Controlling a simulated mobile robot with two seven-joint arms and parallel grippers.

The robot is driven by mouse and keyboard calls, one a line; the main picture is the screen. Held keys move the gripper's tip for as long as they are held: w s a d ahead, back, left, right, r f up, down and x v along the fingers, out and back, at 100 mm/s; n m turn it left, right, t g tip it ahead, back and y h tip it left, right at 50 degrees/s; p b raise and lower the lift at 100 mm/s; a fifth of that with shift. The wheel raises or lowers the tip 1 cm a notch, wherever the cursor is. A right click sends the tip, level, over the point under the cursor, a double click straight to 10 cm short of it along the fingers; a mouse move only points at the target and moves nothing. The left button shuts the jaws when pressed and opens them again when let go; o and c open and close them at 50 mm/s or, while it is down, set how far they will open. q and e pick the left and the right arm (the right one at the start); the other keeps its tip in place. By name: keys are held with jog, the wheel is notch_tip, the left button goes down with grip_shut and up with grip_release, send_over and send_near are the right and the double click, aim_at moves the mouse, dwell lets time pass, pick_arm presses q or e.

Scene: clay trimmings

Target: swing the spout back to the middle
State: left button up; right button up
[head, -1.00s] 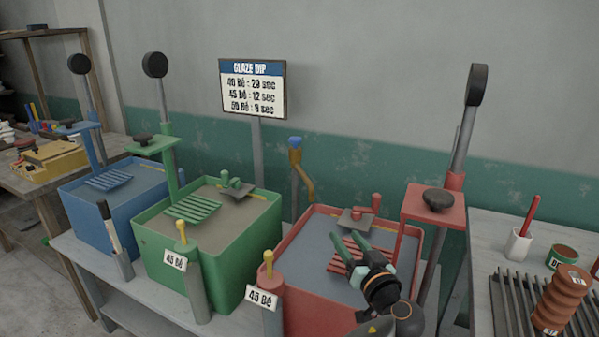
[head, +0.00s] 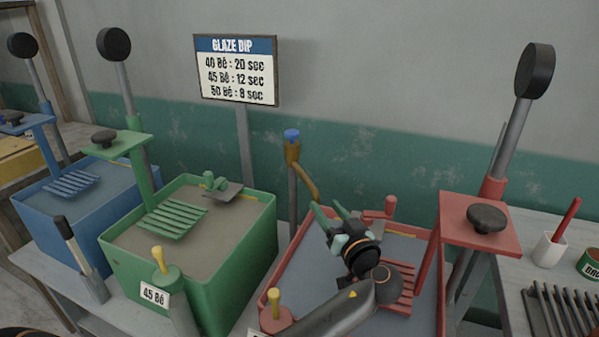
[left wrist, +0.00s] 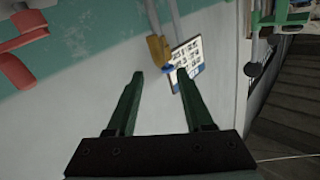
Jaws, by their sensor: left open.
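The spout (head: 305,180) is a brass-coloured bent pipe with a blue top, on a grey upright pipe behind the tanks. It angles down and to the right, toward the back left corner of the red tank (head: 268,287). My left gripper (head: 327,207) is open over the red tank, its dark green fingers pointing up toward the spout's lower end. In the left wrist view, the spout (left wrist: 157,48) and its blue top appear beyond and between the open fingertips (left wrist: 160,74). I cannot tell whether they touch. My right gripper is not in view.
A green tank (head: 115,259) and a blue tank (head: 40,222) stand to the left. A red lever post with a shelf (head: 455,212) rises at the right. The glaze sign (head: 236,70) stands behind. Yellow-topped posts (head: 158,258) line the front.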

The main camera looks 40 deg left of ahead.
aim_at(306, 176)
pick_arm(q)
jog(key=x, duration=1.3)
jog(key=shift+w, duration=0.15)
jog(key=shift+c, duration=0.2)
grip_shut()
dwell(1.0)
